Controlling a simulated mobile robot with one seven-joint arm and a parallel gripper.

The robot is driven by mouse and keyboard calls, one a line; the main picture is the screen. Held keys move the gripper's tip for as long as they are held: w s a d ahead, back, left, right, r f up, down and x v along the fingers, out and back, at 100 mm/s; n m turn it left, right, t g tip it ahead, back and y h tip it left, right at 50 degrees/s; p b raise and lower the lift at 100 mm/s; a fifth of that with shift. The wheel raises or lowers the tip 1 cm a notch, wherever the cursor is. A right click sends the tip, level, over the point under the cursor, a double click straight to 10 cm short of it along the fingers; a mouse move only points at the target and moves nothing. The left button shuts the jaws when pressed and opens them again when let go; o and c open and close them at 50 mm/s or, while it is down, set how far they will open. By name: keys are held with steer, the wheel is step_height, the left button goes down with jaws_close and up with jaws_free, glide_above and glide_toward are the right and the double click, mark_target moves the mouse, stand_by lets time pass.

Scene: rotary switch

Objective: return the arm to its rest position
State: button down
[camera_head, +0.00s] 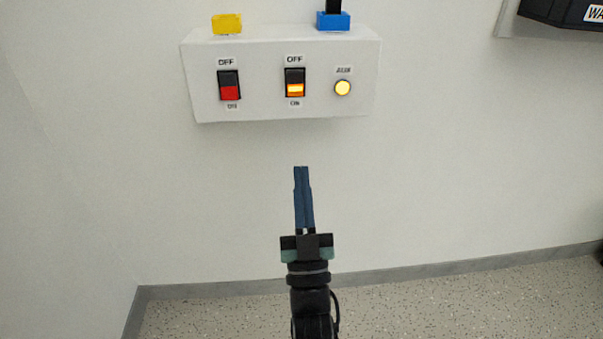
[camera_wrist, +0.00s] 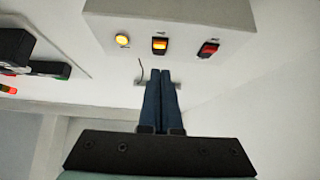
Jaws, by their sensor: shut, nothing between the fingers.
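My gripper (camera_head: 301,170) is in front of the wall, below a white switch box (camera_head: 310,112) in the head view. Its two blue fingers lie together, shut and empty, and in the picture they are apart from the box. In the wrist view, my gripper (camera_wrist: 160,72) also shows with its fingers together, pointing toward the box (camera_wrist: 190,20). The box carries a red rocker switch (camera_head: 229,86), an orange lit rocker switch (camera_head: 295,83) and a round yellow lit button or lamp (camera_head: 342,88).
A yellow block (camera_head: 227,24) and a blue block (camera_head: 333,21) with a black part sit on top of the box. A dark case (camera_head: 565,12) is at the upper right. The wall around my gripper is bare, and the speckled floor (camera_head: 450,300) is clear.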

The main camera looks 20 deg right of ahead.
steer(key=a+r+n+t+y, duration=0.15)
steer(key=a+r, duration=0.25)
steer(key=r, duration=0.7)
steer(key=a+r+y, duration=0.2)
steer(key=a+r, duration=0.3)
steer(key=r, duration=0.7)
steer(key=s+a+r+n+y+p, duration=0.15)
steer(key=s+a+r, duration=0.25)
steer(key=s+r, duration=0.4)
steer(key=s+a+r+y, duration=0.2)
steer(key=s+a+r, duration=0.2)
steer(key=s+r, duration=0.4)
step_height(320, 180, up, 35)
steer(key=p, duration=3.6)
steer(key=shift+w+d+r+t, duration=0.15)
steer(key=shift+w+d+t, duration=0.1)
steer(key=shift+w+t, duration=0.15)
steer(key=shift+d, duration=0.15)
